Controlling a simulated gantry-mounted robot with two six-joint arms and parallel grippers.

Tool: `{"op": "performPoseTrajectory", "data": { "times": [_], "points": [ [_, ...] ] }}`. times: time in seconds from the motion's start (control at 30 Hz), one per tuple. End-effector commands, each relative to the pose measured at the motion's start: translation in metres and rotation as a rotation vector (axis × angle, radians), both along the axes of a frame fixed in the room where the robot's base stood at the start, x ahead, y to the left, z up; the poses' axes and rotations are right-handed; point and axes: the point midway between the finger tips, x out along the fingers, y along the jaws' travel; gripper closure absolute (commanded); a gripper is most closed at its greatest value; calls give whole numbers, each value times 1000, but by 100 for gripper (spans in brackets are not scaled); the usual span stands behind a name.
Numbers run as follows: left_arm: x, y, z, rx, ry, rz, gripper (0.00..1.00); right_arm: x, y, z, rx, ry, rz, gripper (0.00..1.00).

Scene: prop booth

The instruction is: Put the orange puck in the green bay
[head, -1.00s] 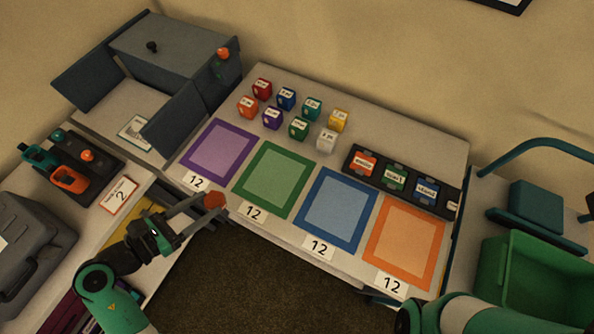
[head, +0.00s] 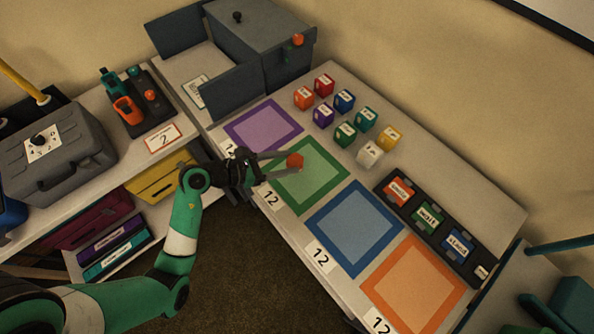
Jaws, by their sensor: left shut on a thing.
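The orange puck (head: 295,160) is between the fingertips of my left gripper (head: 286,162), which is shut on it. In the head view the puck shows over the upper left part of the green bay (head: 322,188), a green-bordered square on the table. I cannot tell its height above the surface. The fingers reach in from the left across the bay's left border. The rest of the green bay is bare. My right gripper is not in view.
A purple bay (head: 263,127) lies to the left, a blue bay (head: 353,228) and an orange bay (head: 413,284) to the right. Several small coloured cubes (head: 345,133) stand behind the bays. A dark rack of labelled tiles (head: 431,229) lies at the right. A grey open-doored cabinet (head: 256,40) stands at the back.

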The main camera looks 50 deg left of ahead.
Motion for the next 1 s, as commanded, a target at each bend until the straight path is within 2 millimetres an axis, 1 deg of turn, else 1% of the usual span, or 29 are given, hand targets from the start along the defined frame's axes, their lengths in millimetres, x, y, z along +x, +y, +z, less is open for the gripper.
{"op": "performPoseTrajectory", "data": {
  "times": [0.03, 0.1, 0.2, 0.37, 0.43, 0.5, 0.6, 0.63, 0.7, 0.9, 1.0],
  "points": [
    [9, -1, -21, -1, 3, -4, 100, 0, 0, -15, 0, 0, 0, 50],
    [19, -1, -33, -1, 3, -1, 100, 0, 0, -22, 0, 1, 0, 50],
    [28, -1, -41, 0, 3, 0, 100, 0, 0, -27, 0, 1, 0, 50],
    [32, -1, -41, 0, 1, 1, 100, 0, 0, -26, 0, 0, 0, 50],
    [34, -1, -46, 0, 1, 1, 100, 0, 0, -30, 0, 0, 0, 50],
    [40, -2, -56, -1, 3, -1, 100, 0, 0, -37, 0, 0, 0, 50],
    [39, -1, -78, -1, 5, 2, 100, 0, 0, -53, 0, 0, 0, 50],
    [39, -1, -82, -1, 4, 2, 100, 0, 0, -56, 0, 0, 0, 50],
    [39, -1, -83, -1, 2, 2, 100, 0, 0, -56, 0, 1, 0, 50],
    [39, -1, -80, 0, 2, 1, 100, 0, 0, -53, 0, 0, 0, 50],
    [39, -1, -84, -1, 2, 2, 100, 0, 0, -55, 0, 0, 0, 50]
  ]
}}
